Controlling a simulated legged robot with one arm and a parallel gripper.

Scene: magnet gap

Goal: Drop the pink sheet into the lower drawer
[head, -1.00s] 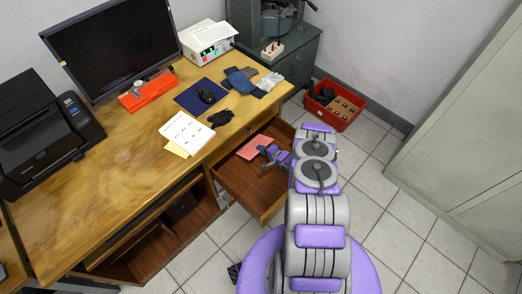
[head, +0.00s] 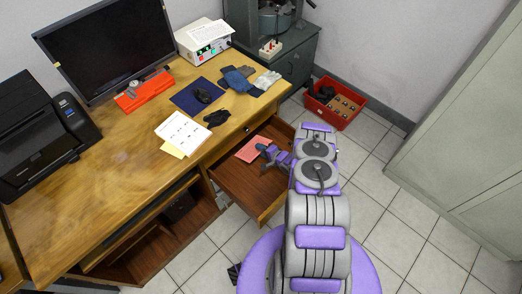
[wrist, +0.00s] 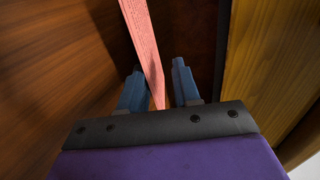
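The pink sheet (head: 252,150) shows at the open drawer (head: 238,186) of the wooden desk, over the far left part of its inside. In the wrist view the sheet (wrist: 144,40) appears as a narrow strip, nearly edge-on, running down between my two blue fingers. My gripper (head: 263,151) is at the right end of the sheet, over the drawer. In the wrist view my gripper (wrist: 157,72) has its fingers apart, with a clear gap between the sheet and the right finger. Whether the sheet touches the drawer floor cannot be told.
An open shelf space (head: 160,240) lies below. A red crate (head: 335,103) stands on the floor behind. The floor at right is clear.

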